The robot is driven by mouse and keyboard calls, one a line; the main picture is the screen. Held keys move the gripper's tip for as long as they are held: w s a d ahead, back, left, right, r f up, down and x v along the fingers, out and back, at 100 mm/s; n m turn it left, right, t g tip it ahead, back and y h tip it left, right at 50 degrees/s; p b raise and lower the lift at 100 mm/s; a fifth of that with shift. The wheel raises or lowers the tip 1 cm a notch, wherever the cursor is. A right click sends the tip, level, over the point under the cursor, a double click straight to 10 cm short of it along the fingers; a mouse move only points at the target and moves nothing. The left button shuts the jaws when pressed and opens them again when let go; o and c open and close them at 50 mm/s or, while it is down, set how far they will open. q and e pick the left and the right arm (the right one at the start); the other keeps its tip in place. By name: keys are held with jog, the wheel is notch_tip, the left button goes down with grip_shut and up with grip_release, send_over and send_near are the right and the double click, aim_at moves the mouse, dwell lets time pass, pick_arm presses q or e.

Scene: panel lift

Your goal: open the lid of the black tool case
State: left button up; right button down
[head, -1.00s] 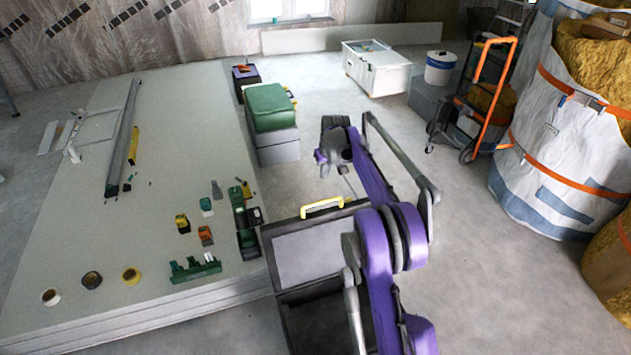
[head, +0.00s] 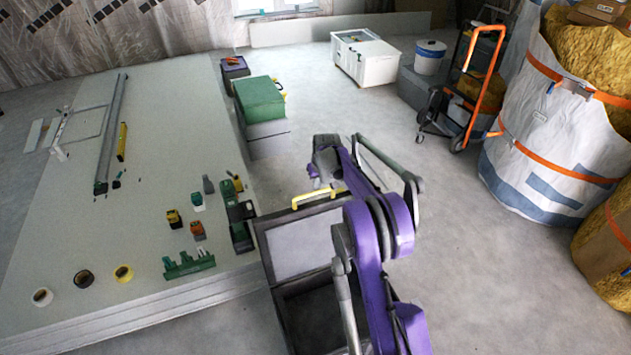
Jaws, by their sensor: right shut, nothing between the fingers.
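The black tool case (head: 318,308) stands on the floor right of the board stack. Its lid (head: 300,246) is raised, with the grey inner side facing me and the yellow handle (head: 318,198) at its top edge. The dark inside of the case shows below the lid, partly hidden by my purple right arm. My right gripper (head: 329,181) is just beyond the lid's top edge, near the handle, shut and empty. I cannot tell whether it touches the lid. My left gripper is out of view.
A board stack (head: 150,220) with tools and tape rolls fills the left. A green case (head: 260,100) stands beyond the lid. A white box (head: 365,62), a hand truck (head: 483,70) and a large white bag (head: 545,130) stand farther back and right. Floor right of my arm is clear.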

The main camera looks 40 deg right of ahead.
jog(key=shift+s, duration=0.1)
jog(key=s+a+r+t+b, duration=0.1)
jog(key=s+a+t, duration=0.1)
jog(key=s, duration=0.5)
jog(key=shift+s+a+r+h, duration=0.15)
jog(key=shift+a+r+h, duration=0.05)
jog(key=shift+r+h, duration=0.1)
jog(key=v, duration=1)
jog(key=shift+s+r+p, duration=0.25)
jog(key=shift+s+p, duration=0.05)
jog(key=shift+p, duration=0.15)
jog(key=shift+a, duration=0.1)
